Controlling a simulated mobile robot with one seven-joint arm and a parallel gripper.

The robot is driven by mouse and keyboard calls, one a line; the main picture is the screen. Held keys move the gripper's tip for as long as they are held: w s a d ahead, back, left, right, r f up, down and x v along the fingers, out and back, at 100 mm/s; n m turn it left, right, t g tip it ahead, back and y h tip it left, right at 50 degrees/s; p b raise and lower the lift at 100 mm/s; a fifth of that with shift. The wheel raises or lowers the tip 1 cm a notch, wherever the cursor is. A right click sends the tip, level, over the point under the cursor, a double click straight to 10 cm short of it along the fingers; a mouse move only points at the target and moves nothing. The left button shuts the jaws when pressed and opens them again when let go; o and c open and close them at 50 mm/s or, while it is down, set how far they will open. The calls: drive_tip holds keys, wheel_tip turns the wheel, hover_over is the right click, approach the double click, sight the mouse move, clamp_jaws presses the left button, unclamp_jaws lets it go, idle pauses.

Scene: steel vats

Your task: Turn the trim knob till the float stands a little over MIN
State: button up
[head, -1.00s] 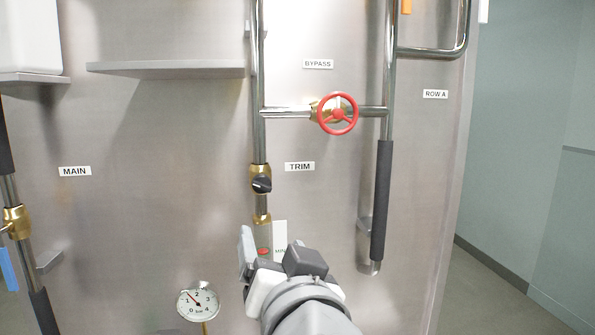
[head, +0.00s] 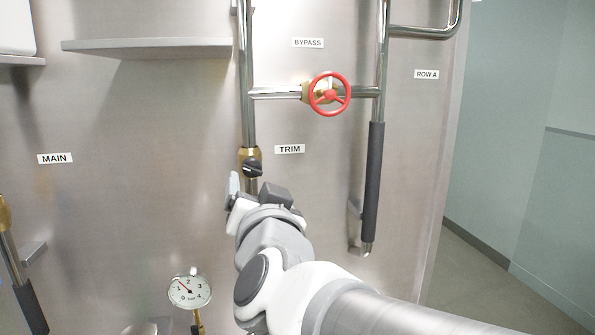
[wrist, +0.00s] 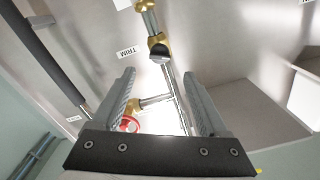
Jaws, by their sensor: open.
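My gripper (head: 250,187) is open and empty, just below the knob in the head view. I cannot tell the exact distance, but no finger is seen closed around the knob. The float and MIN mark are hidden behind my gripper in the head view and are not visible in the wrist view.
A red bypass handwheel (head: 330,94) sits on the cross pipe to the upper right. A dark-sleeved pipe (head: 373,180) runs down on the right. A pressure gauge (head: 190,291) is at the lower left, and a steel shelf (head: 150,47) juts out at the upper left.

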sight(253, 171)
drive_tip(key=p+x, duration=0.1)
drive_tip(key=x, duration=0.8)
drive_tip(key=shift+w, duration=0.2)
